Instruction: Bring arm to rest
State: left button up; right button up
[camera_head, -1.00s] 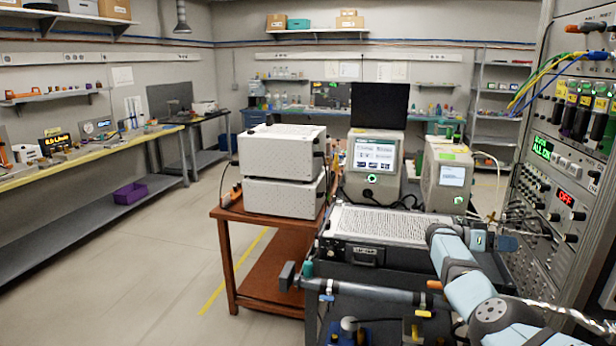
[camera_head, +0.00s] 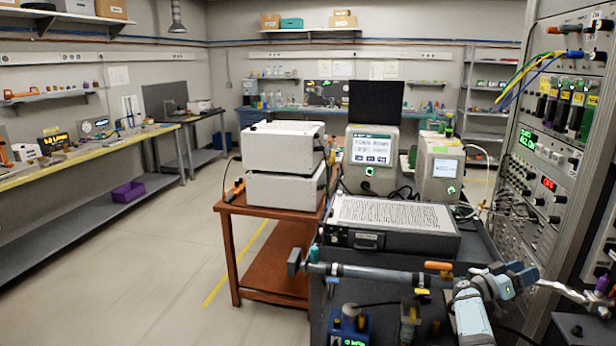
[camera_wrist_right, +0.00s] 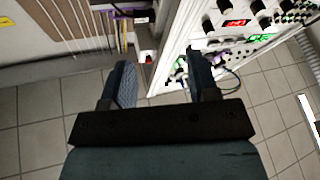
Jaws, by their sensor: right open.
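My right arm (camera_head: 468,312) shows at the lower right of the head view, light blue and folded low beside the dark bench. Its gripper (camera_head: 524,276) points right, toward the foot of the instrument rack, and looks small there. In the right wrist view the gripper (camera_wrist_right: 162,78) has its two dark fingers spread wide with nothing between them. Beyond the fingers are the lower rack front and tiled floor. My left gripper is not in view.
The instrument rack (camera_head: 545,150) with knobs, displays and cables stands close on the right. A brown cart (camera_head: 270,208) holds two white boxes. Floor at left is clear.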

jog(key=s+a+f+n+t+y, duration=0.75)
jog(key=s+a+f+y, duration=0.4)
jog(key=a, duration=0.25)
jog(key=s+a+f+n+t+y, duration=0.7)
jog(key=s+a+f+n+y, duration=0.3)
jog(key=s+a, duration=0.35)
jog(key=s+a+m+g+y, duration=0.1)
jog(key=s+a+g+y, duration=0.15)
jog(key=s+a, duration=0.5)
jog(key=s+a+m+g+y, duration=0.1)
jog(key=s+a+g, duration=0.3)
jog(key=s, duration=0.6)
pick_arm(q)
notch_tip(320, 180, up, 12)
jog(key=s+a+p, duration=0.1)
jog(key=p, duration=1.3)
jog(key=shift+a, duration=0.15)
pick_arm(e)
notch_tip(320, 180, up, 11)
jog(key=t, duration=0.1)
jog(key=shift+d+r, duration=0.15)
jog(key=shift+w+n, duration=0.1)
jog(key=shift+n, duration=0.15)
